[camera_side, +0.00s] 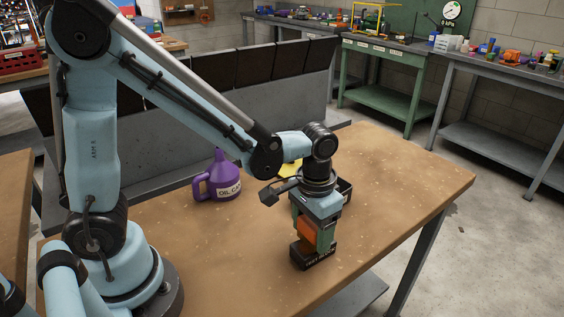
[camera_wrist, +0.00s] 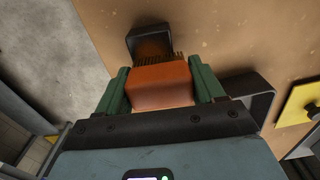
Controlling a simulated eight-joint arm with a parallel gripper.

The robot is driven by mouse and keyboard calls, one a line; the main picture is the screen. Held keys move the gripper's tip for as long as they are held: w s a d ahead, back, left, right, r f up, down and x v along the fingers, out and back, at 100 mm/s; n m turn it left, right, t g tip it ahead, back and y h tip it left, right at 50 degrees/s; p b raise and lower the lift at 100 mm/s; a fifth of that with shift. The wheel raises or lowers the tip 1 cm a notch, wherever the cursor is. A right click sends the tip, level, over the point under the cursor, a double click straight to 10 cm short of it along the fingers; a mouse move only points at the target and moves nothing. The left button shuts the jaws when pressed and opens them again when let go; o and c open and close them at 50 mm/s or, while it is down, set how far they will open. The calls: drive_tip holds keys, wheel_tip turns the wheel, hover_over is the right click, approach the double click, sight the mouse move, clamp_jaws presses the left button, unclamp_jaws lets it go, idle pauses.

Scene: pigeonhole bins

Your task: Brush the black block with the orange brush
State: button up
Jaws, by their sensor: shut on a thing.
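The orange brush (camera_side: 308,232) is held between the green fingers of my gripper (camera_side: 317,228), bristles down. In the wrist view the brush (camera_wrist: 160,86) fills the space between the fingers (camera_wrist: 161,77), and its dark bristles show along its far edge. The black block (camera_side: 318,261), with pale lettering on its side, sits on the table directly under the brush. In the wrist view the block (camera_wrist: 137,40) lies just beyond the bristles, with a brownish top. The bristles overlap the block in view; I cannot tell whether they touch it.
A purple oil can (camera_side: 222,182) stands to the left on the wooden table (camera_side: 410,180). A dark open-framed holder (camera_side: 346,189) is close behind my gripper. A yellow object (camera_side: 291,169) is partly hidden by my arm. A row of dark bins (camera_side: 252,65) runs behind. The table's right side is clear.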

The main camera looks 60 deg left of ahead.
drive_tip(key=shift+d+r, duration=0.1)
drive_tip(key=shift+d, duration=0.85)
drive_tip(key=shift+a, duration=1.2)
drive_tip(key=shift+d, duration=1.2)
drive_tip(key=shift+a, duration=1.25)
drive_tip(key=shift+f, duration=0.2)
drive_tip(key=shift+r, duration=0.1)
drive_tip(key=shift+r, duration=0.85)
